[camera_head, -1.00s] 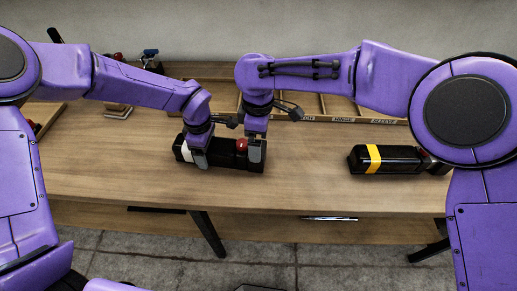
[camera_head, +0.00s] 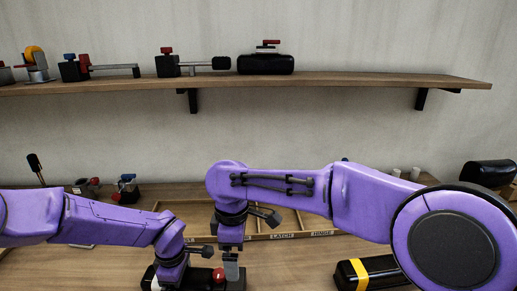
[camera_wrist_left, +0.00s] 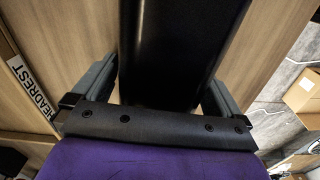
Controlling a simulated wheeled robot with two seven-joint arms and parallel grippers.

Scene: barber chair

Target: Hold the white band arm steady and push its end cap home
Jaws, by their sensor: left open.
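The white band arm (camera_head: 149,277) is a dark padded block at the bottom edge of the head view, lying on the bench and partly cut off. A red knob (camera_head: 218,275) shows by its right part. My left gripper (camera_head: 172,279) is over its left part. In the left wrist view, the open fingers of my left gripper (camera_wrist_left: 160,80) stand on either side of the black body (camera_wrist_left: 172,45), with a gap visible at the left. My right gripper (camera_head: 232,270) points down at the arm's right end. Its fingers are not clear, and the end cap cannot be made out.
A yellow-banded black arm (camera_head: 385,269) lies to the right on the bench (camera_head: 290,270). A labelled wooden divider tray (camera_head: 285,236) is behind my right gripper. A wall shelf (camera_head: 330,81) above holds several black fixtures. A HEADREST label (camera_wrist_left: 32,88) shows in the left wrist view.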

